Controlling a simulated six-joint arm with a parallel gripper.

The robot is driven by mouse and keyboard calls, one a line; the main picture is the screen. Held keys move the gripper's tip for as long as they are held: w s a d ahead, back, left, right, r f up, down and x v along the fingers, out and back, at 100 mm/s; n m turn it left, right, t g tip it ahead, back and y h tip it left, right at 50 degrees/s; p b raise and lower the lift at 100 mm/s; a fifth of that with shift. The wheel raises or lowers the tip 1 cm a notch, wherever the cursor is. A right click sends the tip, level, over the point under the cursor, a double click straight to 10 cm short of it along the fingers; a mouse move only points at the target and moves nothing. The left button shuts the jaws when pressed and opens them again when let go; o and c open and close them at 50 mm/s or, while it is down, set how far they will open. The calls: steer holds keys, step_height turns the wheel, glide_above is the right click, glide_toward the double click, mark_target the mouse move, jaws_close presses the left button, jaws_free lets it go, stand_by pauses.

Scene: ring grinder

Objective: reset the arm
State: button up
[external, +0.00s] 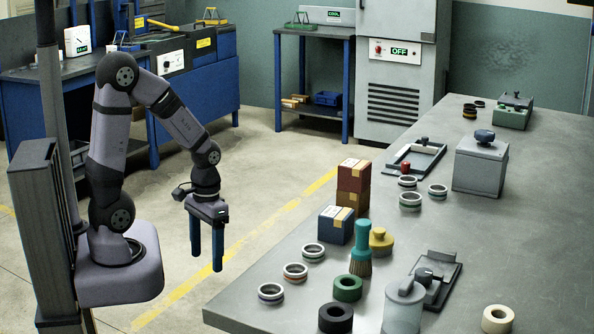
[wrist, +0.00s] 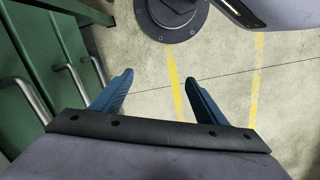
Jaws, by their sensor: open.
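My gripper (external: 206,254) hangs from my bent arm over the bare floor, left of the grey table (external: 450,245). Its two blue fingers point down and stand apart with nothing between them. In the wrist view my gripper (wrist: 158,82) shows the same two blue fingers, spread, with pale floor and yellow lines beyond. It touches nothing that I can see.
Rings stand on the table, such as a green ring (external: 348,288) and a black ring (external: 336,318). Stacked boxes (external: 353,188) and a teal brush (external: 361,245) stand near its left edge. A blue workbench (external: 195,85) is behind my arm. The floor around my gripper is clear.

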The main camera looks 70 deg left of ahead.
steer(key=d+r+m, duration=0.2)
steer(key=d+m, duration=0.3)
steer(key=d, duration=0.4)
step_height(320, 180, up, 14)
steer(key=p, duration=1.3)
steer(key=shift+w+t+y, duration=0.3)
steer(key=shift+w+t, duration=0.05)
steer(key=shift+t, duration=0.05)
